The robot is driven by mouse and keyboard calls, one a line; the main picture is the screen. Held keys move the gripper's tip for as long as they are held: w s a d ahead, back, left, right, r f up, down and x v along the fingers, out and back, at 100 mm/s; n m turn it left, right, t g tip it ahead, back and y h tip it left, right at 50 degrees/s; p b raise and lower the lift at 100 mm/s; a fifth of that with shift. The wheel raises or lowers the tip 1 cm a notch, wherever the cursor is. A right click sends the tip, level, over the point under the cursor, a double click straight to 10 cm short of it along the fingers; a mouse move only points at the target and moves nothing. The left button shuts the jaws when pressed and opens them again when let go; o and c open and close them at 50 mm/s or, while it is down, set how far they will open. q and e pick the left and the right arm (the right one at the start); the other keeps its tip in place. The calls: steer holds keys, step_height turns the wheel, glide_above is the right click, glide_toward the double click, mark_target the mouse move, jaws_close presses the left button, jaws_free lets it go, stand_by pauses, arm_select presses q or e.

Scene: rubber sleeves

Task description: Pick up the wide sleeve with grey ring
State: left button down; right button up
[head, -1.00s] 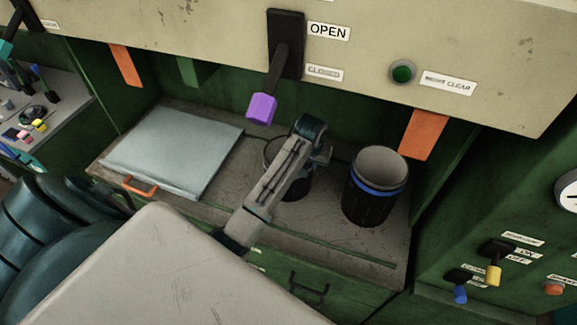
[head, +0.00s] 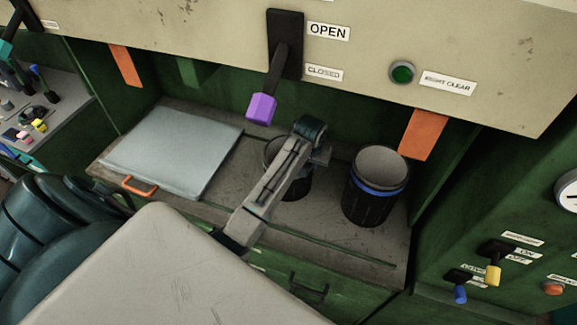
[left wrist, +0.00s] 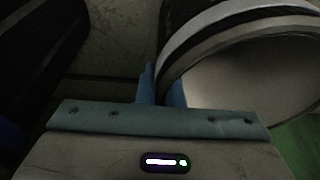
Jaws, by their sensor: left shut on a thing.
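The wide sleeve with grey ring (head: 298,188) is a dark, open cylinder standing on the bench, mostly hidden behind my left arm in the head view. In the left wrist view its round rim with a pale grey band (left wrist: 215,22) fills the upper right, with the light inside showing. My left gripper (head: 320,155) is at the sleeve's rim. Its blue-grey fingers (left wrist: 160,88) are shut on the sleeve's wall in the left wrist view. My right gripper is not in view.
A dark sleeve with a blue ring (head: 372,195) stands close to the right. A pale flat plate (head: 175,150) lies at the left. A purple-tipped lever (head: 262,108) hangs above from the panel. Green walls enclose the bench.

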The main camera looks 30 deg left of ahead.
arm_select(q)
steer(key=shift+w+r, duration=0.15)
steer(key=shift+r, duration=0.05)
